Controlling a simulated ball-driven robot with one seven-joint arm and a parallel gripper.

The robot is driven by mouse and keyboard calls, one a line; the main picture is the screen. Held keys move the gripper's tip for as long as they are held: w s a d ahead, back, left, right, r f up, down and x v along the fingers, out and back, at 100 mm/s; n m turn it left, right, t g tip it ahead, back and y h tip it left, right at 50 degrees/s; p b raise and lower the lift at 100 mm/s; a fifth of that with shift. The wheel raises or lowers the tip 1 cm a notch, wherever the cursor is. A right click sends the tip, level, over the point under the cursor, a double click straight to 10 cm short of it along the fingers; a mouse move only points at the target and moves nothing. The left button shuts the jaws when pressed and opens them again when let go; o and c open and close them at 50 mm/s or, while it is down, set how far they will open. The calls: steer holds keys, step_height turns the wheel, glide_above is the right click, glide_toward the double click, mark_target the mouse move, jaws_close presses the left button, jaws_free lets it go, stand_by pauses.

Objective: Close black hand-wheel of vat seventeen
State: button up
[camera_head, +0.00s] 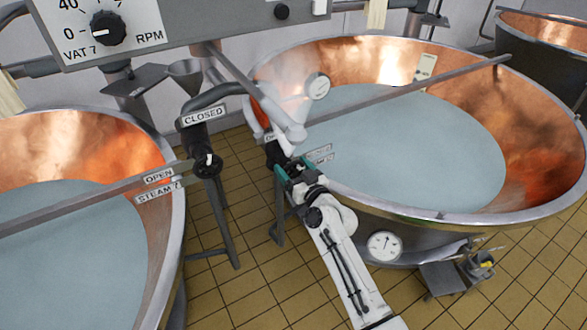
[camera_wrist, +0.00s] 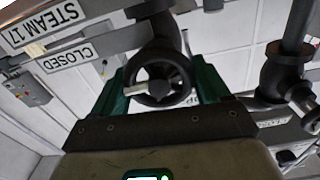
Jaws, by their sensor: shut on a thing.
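The black hand-wheel (camera_wrist: 163,79) shows in the wrist view, under a dark valve body, between the two green fingers of my gripper (camera_wrist: 162,88). A pale bar runs from its hub toward picture left. The STEAM 17 label (camera_wrist: 45,23) and a CLOSED label (camera_wrist: 72,56) appear upside down to its left. In the head view my gripper (camera_head: 289,168) is at the near left rim of the right-hand vat (camera_head: 395,215), shut on the wheel. There the wheel is mostly hidden by the fingers and the white pipe.
A second copper vat (camera_head: 88,150) stands at left, with a STEAM 7 label (camera_head: 157,190) and its own black valve (camera_head: 207,163). A dark pipe with another valve (camera_wrist: 285,78) stands right in the wrist view. Tiled floor (camera_head: 225,290) is open between the vats.

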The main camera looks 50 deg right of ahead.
steer(key=shift+m, duration=1.5)
steer(key=shift+c, duration=0.3)
steer(key=o, duration=1)
steer(key=shift+c, duration=0.2)
steer(key=shift+s, duration=0.1)
steer(key=v, duration=1)
steer(key=shift+s, duration=0.3)
steer(key=shift+a, duration=0.1)
